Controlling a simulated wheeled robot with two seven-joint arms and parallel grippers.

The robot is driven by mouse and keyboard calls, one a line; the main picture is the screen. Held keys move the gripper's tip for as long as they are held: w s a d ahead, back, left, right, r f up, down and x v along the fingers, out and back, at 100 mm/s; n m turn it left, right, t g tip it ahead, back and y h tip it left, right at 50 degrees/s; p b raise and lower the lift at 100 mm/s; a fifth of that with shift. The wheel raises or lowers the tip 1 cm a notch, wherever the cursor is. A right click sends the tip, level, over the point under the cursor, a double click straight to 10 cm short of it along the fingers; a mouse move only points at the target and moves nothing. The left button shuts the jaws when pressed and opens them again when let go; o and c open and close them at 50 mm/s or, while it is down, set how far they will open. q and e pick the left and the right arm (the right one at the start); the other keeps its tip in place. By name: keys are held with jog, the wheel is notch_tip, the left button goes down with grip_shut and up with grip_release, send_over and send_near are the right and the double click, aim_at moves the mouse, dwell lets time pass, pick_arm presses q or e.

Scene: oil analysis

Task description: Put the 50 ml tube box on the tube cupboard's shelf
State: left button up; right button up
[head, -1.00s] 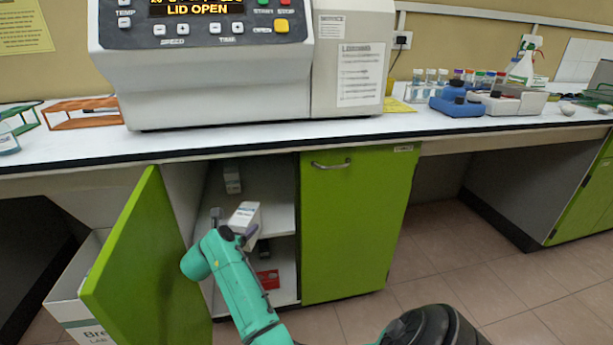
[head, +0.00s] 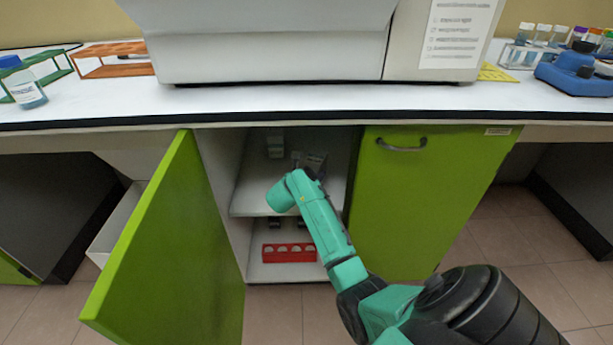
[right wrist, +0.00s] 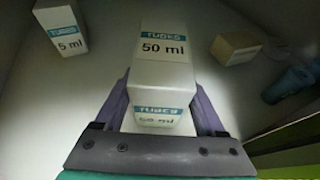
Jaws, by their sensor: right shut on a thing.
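The white 50 ml tube box (right wrist: 163,48) is between the fingers of my right gripper (right wrist: 165,100), which is shut on it. In the head view my right gripper (head: 310,168) reaches into the open cupboard above the upper shelf (head: 247,196), and my arm hides most of the box. Whether the box touches the shelf cannot be told. The white 5 ml tube box (head: 275,143) stands at the back left of the shelf; it also shows in the right wrist view (right wrist: 62,26). My left gripper is out of view.
The green left door (head: 175,245) stands open beside my arm; the right door (head: 420,205) is shut. A red rack (head: 289,252) sits on the lower shelf. A small tan box (right wrist: 236,47) is right of the held box in the right wrist view. The counter edge runs above.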

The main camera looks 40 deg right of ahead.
jog(key=shift+w+d+f, duration=0.1)
jog(key=shift+w+f, duration=0.05)
jog(key=shift+f, duration=0.25)
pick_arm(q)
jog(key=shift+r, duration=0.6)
pick_arm(e)
jog(key=o, duration=1.6)
jog(key=shift+f, duration=0.1)
jog(key=shift+c, duration=0.2)
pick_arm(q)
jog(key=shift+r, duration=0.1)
